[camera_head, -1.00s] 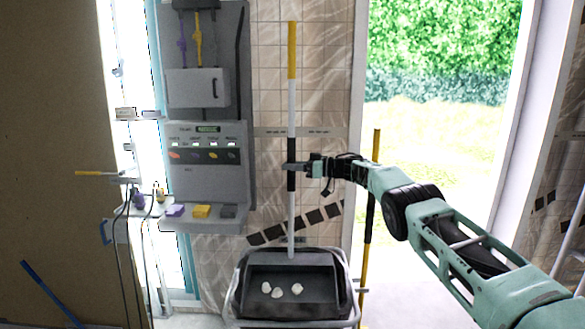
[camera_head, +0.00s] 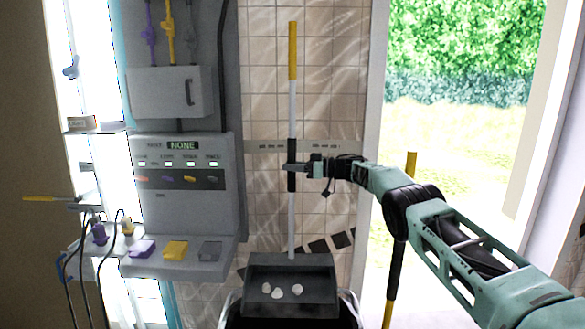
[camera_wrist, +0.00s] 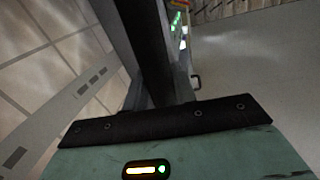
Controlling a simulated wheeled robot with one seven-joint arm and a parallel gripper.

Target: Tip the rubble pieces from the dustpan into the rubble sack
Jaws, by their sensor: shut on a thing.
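The dustpan (camera_head: 255,300) is a dark grey tray on a long upright handle (camera_head: 291,220), white with a yellow top and a black grip. Three pale rubble pieces (camera_head: 297,289) lie in the tray. My gripper (camera_head: 292,168) is shut on the black grip. The wrist view shows the dark handle (camera_wrist: 145,50) between the jaws. The dustpan looks about level. Below it, at the bottom edge of the head view, is a black opening with pale loops, apparently the rubble sack (camera_head: 349,305). The dustpan hides part of it, and the picture edge cuts it off.
A grey wall station (camera_head: 190,185) with coloured pads on its ledge stands to the left. A small shelf (camera_head: 100,240) with bottles and cables is further left. A yellow-and-black pole (camera_head: 397,270) stands right of the dustpan, before an open doorway. A tiled wall is behind.

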